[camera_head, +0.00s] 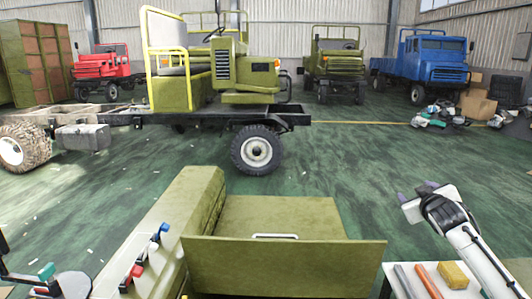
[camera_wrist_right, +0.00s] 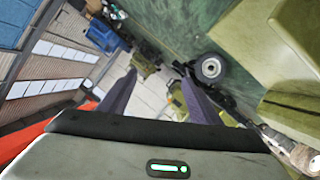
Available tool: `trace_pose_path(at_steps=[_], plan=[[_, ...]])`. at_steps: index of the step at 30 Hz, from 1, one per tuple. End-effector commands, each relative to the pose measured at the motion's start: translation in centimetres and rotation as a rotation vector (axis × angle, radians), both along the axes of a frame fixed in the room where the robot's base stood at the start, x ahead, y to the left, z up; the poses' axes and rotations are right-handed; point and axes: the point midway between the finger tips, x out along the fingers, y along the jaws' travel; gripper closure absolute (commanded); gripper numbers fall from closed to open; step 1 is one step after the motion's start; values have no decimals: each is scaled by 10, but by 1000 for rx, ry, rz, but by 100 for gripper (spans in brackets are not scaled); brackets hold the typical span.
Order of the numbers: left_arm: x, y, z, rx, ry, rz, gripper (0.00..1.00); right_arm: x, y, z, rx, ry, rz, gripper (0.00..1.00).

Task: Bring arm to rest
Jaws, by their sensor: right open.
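My right arm comes in from the right edge of the head view. Its gripper (camera_head: 417,191) is raised above the floor, right of the olive panel. The two purple-grey fingers stand apart, with nothing between them. In the right wrist view the gripper (camera_wrist_right: 159,74) also has its fingers spread, with only the tilted hall background between them. My left gripper does not show in either view.
An olive box with a raised panel (camera_head: 285,268) fills the near middle. Red, blue and white levers (camera_head: 137,270) stand left of it. A white-topped surface at lower right bears an orange bar (camera_head: 428,281) and a yellow block (camera_head: 453,274). A truck chassis (camera_head: 215,117) stands ahead; green floor lies between.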

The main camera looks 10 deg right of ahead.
Motion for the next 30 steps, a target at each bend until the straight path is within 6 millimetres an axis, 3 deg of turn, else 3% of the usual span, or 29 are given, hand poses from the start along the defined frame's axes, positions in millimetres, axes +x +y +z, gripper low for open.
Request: trace_pose_path(at_steps=[5, 6, 11, 17, 20, 24, 30], plan=[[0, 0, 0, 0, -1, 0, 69, 27, 39, 55, -113, -209, 201, 42], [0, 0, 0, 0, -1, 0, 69, 25, 53, 30, -97, -181, 221, 42], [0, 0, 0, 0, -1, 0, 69, 10, 100, -44, -40, -99, 284, 42], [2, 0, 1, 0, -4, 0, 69, -35, 172, -150, 63, 20, 367, 42], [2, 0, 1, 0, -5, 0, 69, -72, 212, -204, 132, 86, 405, 42], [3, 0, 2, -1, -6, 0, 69, -136, 269, -270, 243, 178, 445, 42], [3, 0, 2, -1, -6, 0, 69, -248, 345, -337, 424, 304, 463, 42]])
